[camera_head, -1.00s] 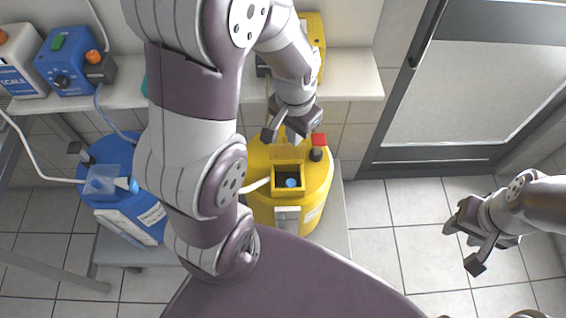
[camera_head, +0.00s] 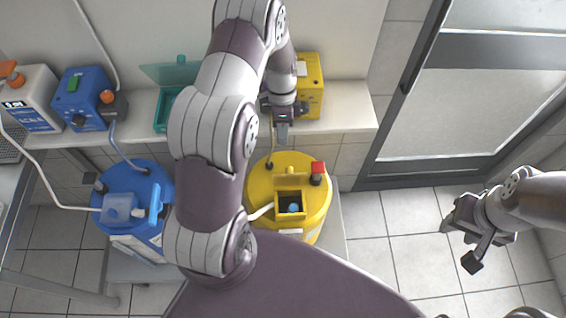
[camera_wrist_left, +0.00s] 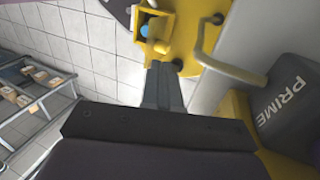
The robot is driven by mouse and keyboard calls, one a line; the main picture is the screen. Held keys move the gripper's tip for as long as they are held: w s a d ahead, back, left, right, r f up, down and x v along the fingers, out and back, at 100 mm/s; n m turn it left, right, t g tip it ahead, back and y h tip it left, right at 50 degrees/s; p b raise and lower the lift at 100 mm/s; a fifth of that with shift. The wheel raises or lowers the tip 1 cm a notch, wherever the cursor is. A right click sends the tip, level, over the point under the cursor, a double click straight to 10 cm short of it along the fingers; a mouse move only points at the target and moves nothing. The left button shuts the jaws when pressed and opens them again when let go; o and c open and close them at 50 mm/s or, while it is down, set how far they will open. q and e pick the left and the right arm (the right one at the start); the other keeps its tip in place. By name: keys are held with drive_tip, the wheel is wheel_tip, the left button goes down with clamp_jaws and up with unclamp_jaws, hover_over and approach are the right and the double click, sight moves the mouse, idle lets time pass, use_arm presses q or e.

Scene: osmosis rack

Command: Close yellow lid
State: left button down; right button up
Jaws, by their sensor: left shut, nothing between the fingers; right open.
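The yellow tank (camera_head: 262,190) stands on the floor-level shelf in the head view. Its square opening (camera_head: 292,207) on top is uncovered, with something blue inside. The yellow lid (camera_head: 290,179) appears raised at the back edge of that opening. The opening also shows at the top of the left wrist view (camera_wrist_left: 155,22). My left gripper (camera_head: 283,138) is shut and empty, pointing down just behind the tank; its fingers also show in the left wrist view (camera_wrist_left: 161,78), apparently near the tank's edge. My right gripper (camera_head: 462,247) is open and empty over the floor at right.
A blue tank (camera_head: 125,190) stands to the left. The bench (camera_head: 345,112) behind carries a yellow pump (camera_head: 311,90), a teal box (camera_head: 163,112) and a blue pump (camera_head: 80,100). A red cap (camera_head: 318,168) and hoses rise from the yellow tank. The floor at right is clear.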

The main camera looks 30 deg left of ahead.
sight(289, 176)
use_arm(q)
drive_tip(key=p+x, duration=0.2)
drive_tip(key=x, duration=0.8)
